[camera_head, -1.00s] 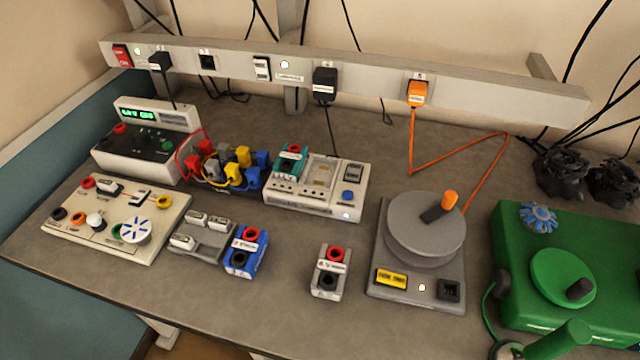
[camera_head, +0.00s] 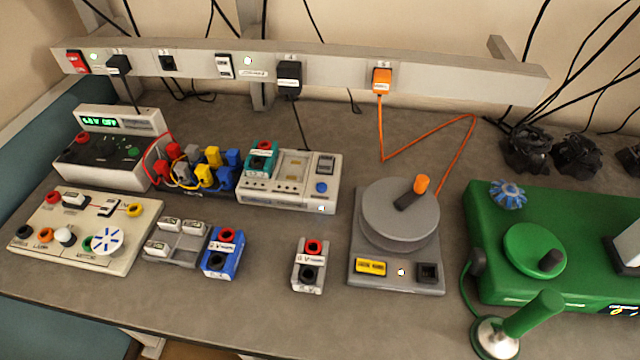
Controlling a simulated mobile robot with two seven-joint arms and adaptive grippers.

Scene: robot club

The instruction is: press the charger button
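The charger (camera_head: 290,197) is a white unit on the bench, left of centre. A teal battery block (camera_head: 261,158) sits in its left bay, and the bay beside it looks empty. A round blue button (camera_head: 321,188) is on its right side, below a dark rocker switch (camera_head: 325,163). A small white light (camera_head: 321,208) shows on its front right corner. A black plug (camera_head: 289,78) on the rail above has a cable running down to the charger. Neither of my grippers is in view.
A grey turntable device (camera_head: 400,220) stands right of the charger, a green machine (camera_head: 570,240) farther right. A grey-white block (camera_head: 308,265) and a blue block (camera_head: 222,252) lie in front. Coloured leads (camera_head: 205,168) crowd the charger's left. Bare bench lies directly before the charger.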

